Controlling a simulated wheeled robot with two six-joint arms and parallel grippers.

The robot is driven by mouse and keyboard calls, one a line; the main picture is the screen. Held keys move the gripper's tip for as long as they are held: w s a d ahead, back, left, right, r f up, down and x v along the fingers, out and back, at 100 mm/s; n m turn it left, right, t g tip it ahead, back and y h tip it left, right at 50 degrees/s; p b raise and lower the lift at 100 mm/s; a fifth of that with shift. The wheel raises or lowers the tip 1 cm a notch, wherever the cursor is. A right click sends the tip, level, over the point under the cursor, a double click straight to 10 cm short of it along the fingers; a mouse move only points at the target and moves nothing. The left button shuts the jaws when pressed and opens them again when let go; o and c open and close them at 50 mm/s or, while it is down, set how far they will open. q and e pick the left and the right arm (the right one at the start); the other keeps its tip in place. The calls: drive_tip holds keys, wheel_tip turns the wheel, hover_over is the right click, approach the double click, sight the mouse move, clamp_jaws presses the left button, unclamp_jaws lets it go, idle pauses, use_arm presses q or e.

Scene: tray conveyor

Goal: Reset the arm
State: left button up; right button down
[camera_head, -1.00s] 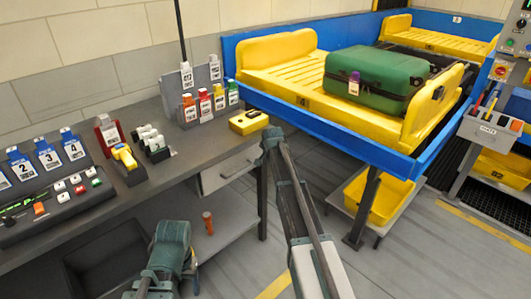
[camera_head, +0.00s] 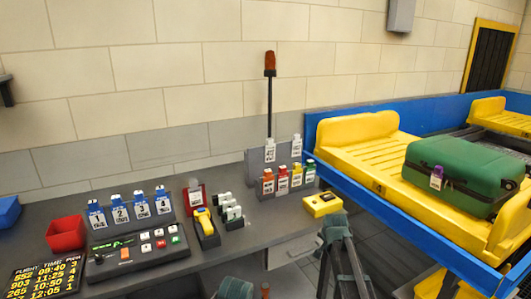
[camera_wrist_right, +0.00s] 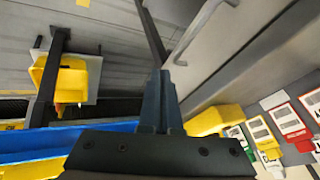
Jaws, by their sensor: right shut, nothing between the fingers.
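My right arm rises from the bottom of the head view, and its gripper (camera_head: 335,224) is in front of the desk's right end, near the yellow box. In the right wrist view the two dark fingers of this gripper (camera_wrist_right: 158,78) are together with nothing between them. Only a dark green piece of my left arm (camera_head: 236,289) shows at the bottom edge of the head view; its fingers are not seen.
The grey desk (camera_head: 160,276) holds blue numbered tags, a button panel (camera_head: 140,246), a red bin (camera_head: 66,233), a yellow scanner and a yellow box (camera_head: 322,204). At right, a green suitcase (camera_head: 462,172) lies on a yellow tray (camera_head: 362,130) inside blue conveyor rails.

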drive_tip(key=s+a+r+n+g+p, duration=0.2)
drive_tip(key=s+a+n, duration=0.2)
drive_tip(key=s+a, duration=0.3)
drive_tip(key=s+a+r+n+g+p, duration=0.2)
drive_tip(key=s+a+n, duration=0.3)
drive_tip(key=s, duration=1)
drive_tip(key=s+a+r+n+g+p, duration=0.2)
drive_tip(key=s+a+n+p, duration=0.2)
drive_tip(key=s+a, duration=0.5)
drive_tip(key=s, duration=0.2)
drive_tip(key=shift+s+a+r+n, duration=0.15)
drive_tip(key=shift+s+r+n, duration=0.05)
drive_tip(key=shift+s+n, duration=0.1)
